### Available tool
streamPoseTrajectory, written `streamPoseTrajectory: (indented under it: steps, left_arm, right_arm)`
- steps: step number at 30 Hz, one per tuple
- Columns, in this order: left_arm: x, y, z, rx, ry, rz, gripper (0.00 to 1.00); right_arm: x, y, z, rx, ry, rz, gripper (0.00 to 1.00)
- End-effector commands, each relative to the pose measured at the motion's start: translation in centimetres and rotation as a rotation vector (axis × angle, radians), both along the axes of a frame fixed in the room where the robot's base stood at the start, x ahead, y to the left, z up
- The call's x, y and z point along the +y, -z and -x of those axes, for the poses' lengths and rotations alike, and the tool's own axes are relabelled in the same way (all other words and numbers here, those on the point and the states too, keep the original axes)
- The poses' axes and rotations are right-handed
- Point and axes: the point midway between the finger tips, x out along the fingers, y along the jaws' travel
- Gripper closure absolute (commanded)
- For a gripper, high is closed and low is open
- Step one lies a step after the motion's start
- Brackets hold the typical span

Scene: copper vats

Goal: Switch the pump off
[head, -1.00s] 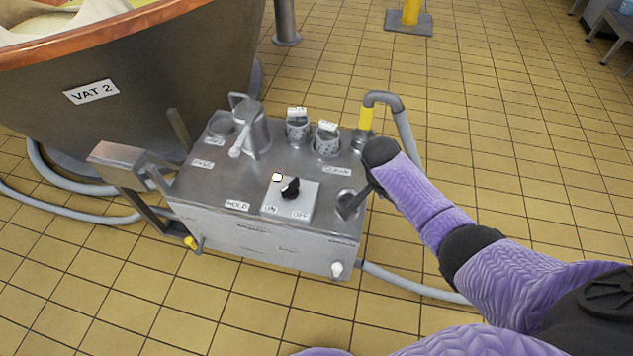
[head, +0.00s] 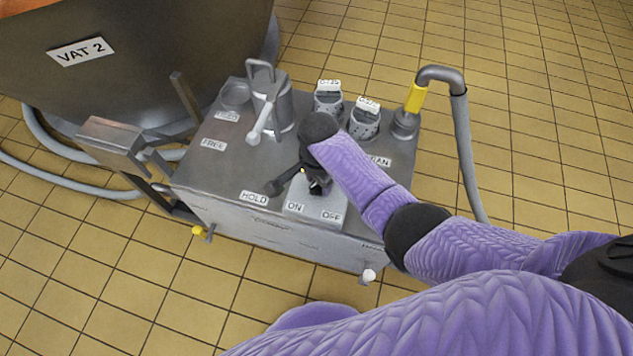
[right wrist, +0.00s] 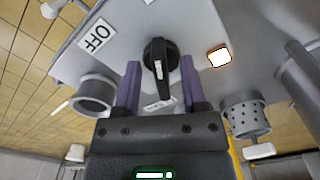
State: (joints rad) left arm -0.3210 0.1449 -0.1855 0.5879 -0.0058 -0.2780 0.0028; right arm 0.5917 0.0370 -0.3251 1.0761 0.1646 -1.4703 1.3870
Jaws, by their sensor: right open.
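The black pump knob (right wrist: 160,62) sits on a pale switch plate (head: 317,209) marked ON and OFF. In the right wrist view its white mark points toward the ON label (right wrist: 158,103), with the OFF label (right wrist: 97,38) off to the upper left. A small lamp (right wrist: 219,56) beside the knob glows white. My right gripper (right wrist: 160,88) is open, its two fingers on either side of the knob, with gaps showing. In the head view the right gripper (head: 297,184) is over the plate and partly hides the knob. My left gripper is not in view.
The grey metal pump box (head: 235,176) carries a lever (head: 262,122), two perforated cups (head: 364,122) and a pipe with a yellow collar (head: 416,97). VAT 2 (head: 130,70) stands behind left. Hoses (head: 465,160) run to the tiled floor, which is clear at right.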

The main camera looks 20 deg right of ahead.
Motion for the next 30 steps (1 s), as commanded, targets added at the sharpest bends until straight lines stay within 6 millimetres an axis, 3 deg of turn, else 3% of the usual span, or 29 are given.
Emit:
streamPoseTrajectory:
  steps: [9,17,30]
  left_arm:
    - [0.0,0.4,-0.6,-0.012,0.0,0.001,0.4]
    - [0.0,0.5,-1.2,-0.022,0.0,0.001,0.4]
    - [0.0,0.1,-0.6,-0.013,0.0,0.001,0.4]
  right_arm:
    - [0.0,0.4,0.0,-0.002,0.0,0.0,0.47]
    - [0.0,0.5,0.0,-0.001,0.0,0.0,1.0]
    - [0.0,0.4,0.0,0.0,-0.029,0.001,1.0]
